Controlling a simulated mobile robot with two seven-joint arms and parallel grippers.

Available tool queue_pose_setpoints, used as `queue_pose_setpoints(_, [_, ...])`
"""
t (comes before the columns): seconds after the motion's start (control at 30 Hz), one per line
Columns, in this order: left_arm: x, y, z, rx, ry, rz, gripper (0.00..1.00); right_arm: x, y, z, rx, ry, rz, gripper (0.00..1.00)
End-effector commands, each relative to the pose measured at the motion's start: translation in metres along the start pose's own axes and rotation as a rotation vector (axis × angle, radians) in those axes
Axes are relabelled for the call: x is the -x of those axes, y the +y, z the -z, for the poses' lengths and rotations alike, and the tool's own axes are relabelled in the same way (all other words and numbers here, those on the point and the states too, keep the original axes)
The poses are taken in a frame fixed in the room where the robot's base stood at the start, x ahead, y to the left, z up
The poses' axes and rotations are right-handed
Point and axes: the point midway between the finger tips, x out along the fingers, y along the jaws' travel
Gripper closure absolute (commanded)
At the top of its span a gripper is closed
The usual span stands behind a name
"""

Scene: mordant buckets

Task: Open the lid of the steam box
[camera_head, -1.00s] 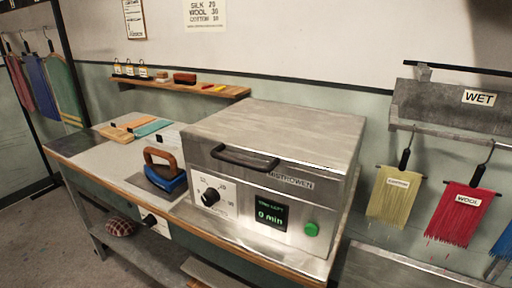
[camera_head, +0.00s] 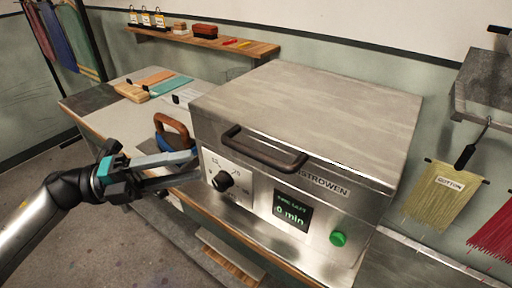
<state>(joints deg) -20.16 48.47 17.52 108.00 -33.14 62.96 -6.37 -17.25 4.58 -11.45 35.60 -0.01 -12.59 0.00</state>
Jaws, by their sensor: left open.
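The steam box (camera_head: 290,170) is a grey metal box on the bench. Its lid (camera_head: 315,100) is shut, and a dark bar handle (camera_head: 262,150) runs along the lid's front edge. The front panel has a black dial (camera_head: 223,181), a display (camera_head: 291,210) reading 0 min and a green button (camera_head: 338,239). My left gripper (camera_head: 194,165) is open and empty, left of the box's front, with its fingers pointing right. It is apart from the handle and partly covers the iron. My right gripper is not in view.
A blue iron with a brown handle (camera_head: 173,126) stands left of the box. Wooden and teal blocks (camera_head: 171,88) lie behind it on the bench. A wall shelf (camera_head: 205,41) holds bottles. Yellow yarn (camera_head: 442,198) hangs at right. The space before the handle is clear.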

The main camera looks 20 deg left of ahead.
Motion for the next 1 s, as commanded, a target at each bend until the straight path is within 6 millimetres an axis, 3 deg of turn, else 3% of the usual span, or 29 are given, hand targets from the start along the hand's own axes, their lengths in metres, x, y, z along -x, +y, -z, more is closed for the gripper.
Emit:
queue_pose_setpoints(0.1, [-0.025, -0.002, 0.000, -0.004, 0.001, 0.005, 0.51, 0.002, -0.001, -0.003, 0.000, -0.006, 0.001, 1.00])
queue_pose_setpoints(0.5, [-0.096, -0.002, -0.002, -0.002, -0.003, 0.004, 0.51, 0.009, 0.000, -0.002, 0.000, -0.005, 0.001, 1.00])
queue_pose_setpoints(0.73, [-0.119, -0.001, -0.002, 0.001, -0.004, 0.002, 0.51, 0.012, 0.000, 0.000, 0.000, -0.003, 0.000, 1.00])
queue_pose_setpoints(1.0, [-0.124, 0.000, -0.001, 0.002, -0.004, 0.001, 0.51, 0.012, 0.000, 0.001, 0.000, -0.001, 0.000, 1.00])
